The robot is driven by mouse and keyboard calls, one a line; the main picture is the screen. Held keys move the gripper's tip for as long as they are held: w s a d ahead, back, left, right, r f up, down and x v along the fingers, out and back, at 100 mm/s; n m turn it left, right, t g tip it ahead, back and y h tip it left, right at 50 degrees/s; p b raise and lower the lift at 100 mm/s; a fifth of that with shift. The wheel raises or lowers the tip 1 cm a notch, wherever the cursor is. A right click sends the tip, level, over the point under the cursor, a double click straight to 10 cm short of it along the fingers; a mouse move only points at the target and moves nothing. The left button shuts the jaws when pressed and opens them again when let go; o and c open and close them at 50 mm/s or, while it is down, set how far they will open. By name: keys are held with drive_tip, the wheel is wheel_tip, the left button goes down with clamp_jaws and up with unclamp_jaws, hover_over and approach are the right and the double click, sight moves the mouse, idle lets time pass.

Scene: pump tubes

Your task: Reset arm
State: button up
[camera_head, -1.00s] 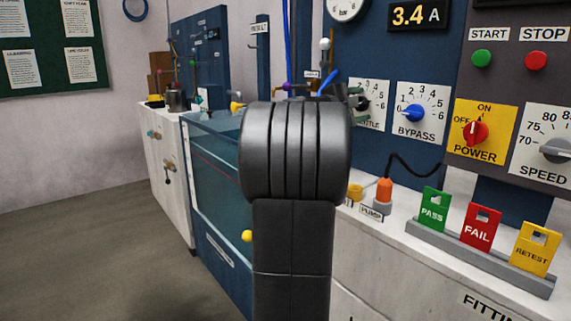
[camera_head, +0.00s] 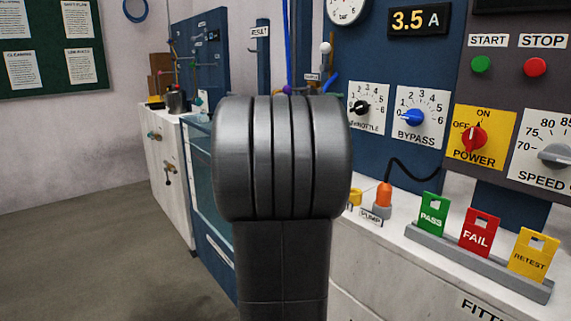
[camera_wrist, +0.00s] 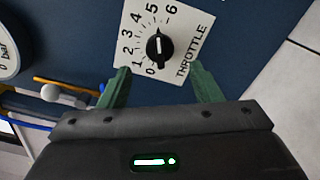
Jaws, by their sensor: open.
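My arm stands in the middle of the body camera view and hides much of the bench behind it. My gripper (camera_wrist: 160,88) shows in the wrist view with its two green fingers spread apart and nothing between them. It faces the blue panel below the black throttle knob (camera_wrist: 159,46), apart from it as far as I can tell. The throttle knob also shows in the body camera view (camera_head: 361,107), just right of my arm. My gripper is hidden behind my arm in that view.
The panel also holds a blue bypass knob (camera_head: 412,117), a red power knob (camera_head: 474,138) and a speed knob (camera_head: 555,155). Green, red and yellow tags stand in a grey rack (camera_head: 480,262) on the white counter. A water tank (camera_head: 207,185) is partly hidden left of my arm. The floor at left is clear.

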sight(356, 109)
drive_tip(key=v, duration=0.6)
drive_tip(key=x, duration=1.4)
drive_tip(key=shift+w+d+r+b, duration=0.1)
drive_tip(key=shift+d+r+b, duration=0.1)
drive_tip(key=shift+b, duration=0.1)
drive_tip(key=shift+a+r+n+p, duration=0.15)
drive_tip(key=shift+a+n+p, duration=0.05)
drive_tip(key=shift+n+p, duration=0.8)
drive_tip(key=n+p, duration=0.4)
drive_tip(key=p, duration=0.2)
drive_tip(key=n+p, duration=0.5)
drive_tip(key=p, duration=0.3)
drive_tip(key=shift+n+p, duration=0.3)
drive_tip(key=n+p, duration=0.5)
drive_tip(key=p, duration=0.4)
drive_tip(key=shift+n, duration=0.3)
drive_tip(key=n+p, duration=0.3)
drive_tip(key=p, duration=0.2)
drive_tip(key=shift+p, duration=0.3)
drive_tip(key=shift+f+n+p, duration=0.25)
drive_tip(key=shift+n+p, duration=0.55)
drive_tip(key=shift+p, duration=0.35)
drive_tip(key=shift+f, duration=0.1)
